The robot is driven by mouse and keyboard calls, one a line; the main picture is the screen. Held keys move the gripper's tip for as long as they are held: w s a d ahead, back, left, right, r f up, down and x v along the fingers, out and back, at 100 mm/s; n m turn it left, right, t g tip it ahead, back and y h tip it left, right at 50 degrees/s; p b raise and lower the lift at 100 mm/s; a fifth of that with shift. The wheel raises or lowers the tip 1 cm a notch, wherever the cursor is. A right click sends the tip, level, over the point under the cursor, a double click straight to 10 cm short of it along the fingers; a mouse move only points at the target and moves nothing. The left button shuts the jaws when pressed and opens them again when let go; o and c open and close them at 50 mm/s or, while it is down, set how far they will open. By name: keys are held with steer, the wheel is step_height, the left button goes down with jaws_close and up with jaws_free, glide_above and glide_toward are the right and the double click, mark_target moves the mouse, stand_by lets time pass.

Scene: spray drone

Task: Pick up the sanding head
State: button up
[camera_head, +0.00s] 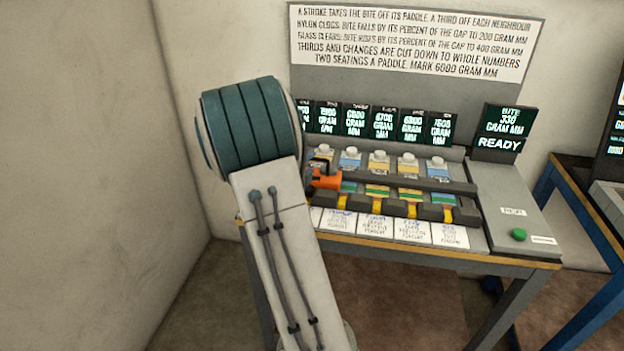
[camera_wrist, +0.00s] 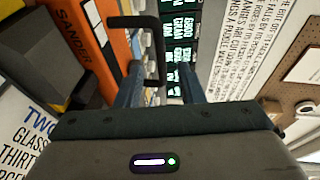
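The sanding head is an orange block (camera_head: 325,181) at the left end of the bench fixture in the head view, partly covered by my arm. In the wrist view its orange side (camera_wrist: 84,28) shows at upper left with "SANDER" lettering and a black U-shaped handle (camera_wrist: 158,45). My gripper (camera_wrist: 160,68) has its two fingers apart, with the handle's long bar appearing in the gap between them. Clear space seems to show beside the bar, so I see no firm grip. My gripper is hidden behind my arm in the head view.
The bench fixture has a dark rail (camera_head: 420,182), several capped paddles and small screens (camera_head: 383,122) behind. A control box with a green button (camera_head: 519,235) stands at right. A wall (camera_head: 80,150) is close on the left. A second blue-legged table (camera_head: 590,200) is at far right.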

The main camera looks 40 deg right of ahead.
mark_target(313, 159)
steer(key=x, duration=0.4)
steer(key=shift+w, duration=0.3)
jaws_close()
stand_by(1.1)
